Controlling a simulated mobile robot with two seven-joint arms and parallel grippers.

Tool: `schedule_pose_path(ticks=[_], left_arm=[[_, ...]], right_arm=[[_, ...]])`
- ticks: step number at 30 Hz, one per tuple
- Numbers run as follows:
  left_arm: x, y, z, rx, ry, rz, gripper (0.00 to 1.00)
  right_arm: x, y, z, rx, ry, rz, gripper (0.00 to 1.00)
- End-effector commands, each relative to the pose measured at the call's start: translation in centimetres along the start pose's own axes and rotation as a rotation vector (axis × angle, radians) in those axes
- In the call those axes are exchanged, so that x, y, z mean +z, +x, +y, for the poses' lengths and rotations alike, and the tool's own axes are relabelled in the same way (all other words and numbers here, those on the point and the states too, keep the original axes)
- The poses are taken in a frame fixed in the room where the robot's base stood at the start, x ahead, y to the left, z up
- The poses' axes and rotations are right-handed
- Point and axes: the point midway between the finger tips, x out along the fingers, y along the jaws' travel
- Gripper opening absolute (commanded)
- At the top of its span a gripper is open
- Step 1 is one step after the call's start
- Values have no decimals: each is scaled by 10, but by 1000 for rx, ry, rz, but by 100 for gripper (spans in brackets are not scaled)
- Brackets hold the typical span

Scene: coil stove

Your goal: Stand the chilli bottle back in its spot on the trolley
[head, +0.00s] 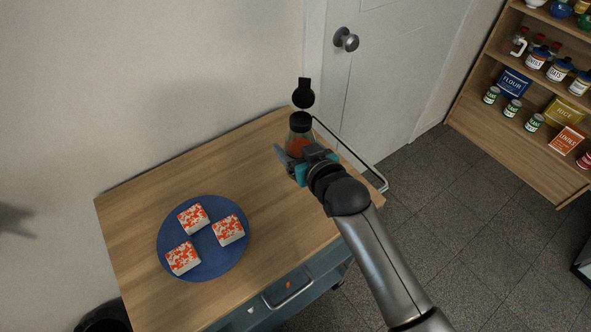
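The chilli bottle (297,146) is clear with red contents and a black collar. A round black cap with a tab (303,94) shows just above it, apparently its flipped-open lid. The bottle is upright over the far right corner of the wooden trolley top (255,180). My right gripper (297,156) has its fingers on either side of the bottle's lower body and looks shut on it. The gripper hides the bottle's base, so I cannot tell whether it touches the trolley. My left gripper is not in view.
A blue plate (206,263) with three white blocks (229,229) topped with red flakes stands on the trolley's left half. A metal rail (352,157) runs along the right edge. The wood between plate and bottle is clear.

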Motion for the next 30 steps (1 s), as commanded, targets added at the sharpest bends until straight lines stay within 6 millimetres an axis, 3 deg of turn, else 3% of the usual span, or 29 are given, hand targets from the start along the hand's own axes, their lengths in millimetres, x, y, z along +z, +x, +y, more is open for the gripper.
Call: schedule_pose_path(ticks=[3, 8, 15, 29, 30], left_arm=[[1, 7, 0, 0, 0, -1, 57], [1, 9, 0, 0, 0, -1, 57], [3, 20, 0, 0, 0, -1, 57], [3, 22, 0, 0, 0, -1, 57], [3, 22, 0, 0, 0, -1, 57]], right_arm=[[18, 8, 0, 0, 0, 4, 9], [27, 12, 0, 0, -1, 5, 9], [59, 26, 1, 0, -1, 4, 9], [67, 29, 1, 0, -1, 6, 9], [69, 29, 1, 0, -1, 2, 77]])
